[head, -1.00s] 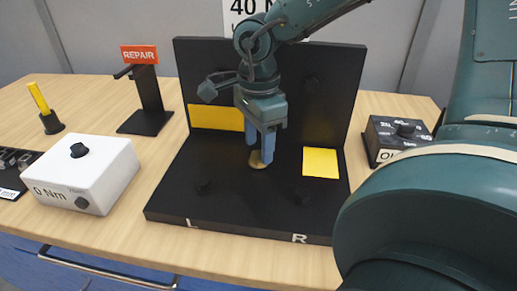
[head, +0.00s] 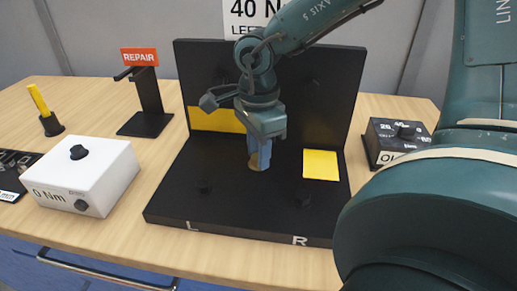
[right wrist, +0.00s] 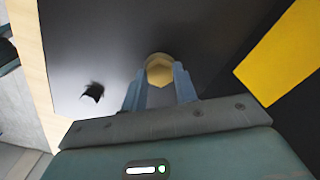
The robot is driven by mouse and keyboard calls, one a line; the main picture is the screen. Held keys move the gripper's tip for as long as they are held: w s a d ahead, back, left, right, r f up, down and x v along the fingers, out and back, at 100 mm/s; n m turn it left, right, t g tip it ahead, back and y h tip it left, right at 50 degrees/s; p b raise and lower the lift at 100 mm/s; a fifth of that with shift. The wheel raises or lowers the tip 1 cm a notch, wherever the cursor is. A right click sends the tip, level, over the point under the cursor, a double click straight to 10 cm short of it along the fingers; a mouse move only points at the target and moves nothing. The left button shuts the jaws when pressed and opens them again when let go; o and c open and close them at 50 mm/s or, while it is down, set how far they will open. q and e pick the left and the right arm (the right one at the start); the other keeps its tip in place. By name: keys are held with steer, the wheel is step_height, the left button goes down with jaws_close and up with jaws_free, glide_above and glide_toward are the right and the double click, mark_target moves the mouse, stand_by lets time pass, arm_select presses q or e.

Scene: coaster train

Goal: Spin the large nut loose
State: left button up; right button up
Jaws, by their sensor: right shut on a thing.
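The large nut (right wrist: 159,72) is a brass-coloured hexagonal piece low on the black fixture. In the head view a bit of the nut (head: 255,168) shows below my fingers. My right gripper (head: 259,160) points down over it, its two blue fingers close together. In the right wrist view the blue fingertips of my right gripper (right wrist: 159,85) sit on either side of the nut, shut on it. How far the nut has turned on its thread cannot be told. My left gripper is not in view.
The black fixture (head: 225,215) has an upright back panel, yellow patches and L and R marks. A white "0 Nm" box (head: 95,160) stands left, a black dial box (head: 395,140) right. A REPAIR stand (head: 148,100) and a yellow-handled tool (head: 42,105) are at the back left.

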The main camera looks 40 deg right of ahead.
steer(key=shift+n, duration=0.4)
steer(key=shift+c, duration=0.2)
steer(key=n+b, duration=0.2)
steer(key=n, duration=0.2)
steer(key=shift+n, duration=0.4)
steer(key=n+b, duration=0.1)
steer(key=n, duration=1.1)
steer(key=shift+n, duration=0.4)
steer(key=shift+c, duration=0.3)
steer(key=n, duration=0.5)
steer(key=shift+s+n, duration=0.1)
steer(key=shift+n, duration=0.2)
steer(key=o, duration=1)
steer(key=shift+r, duration=0.1)
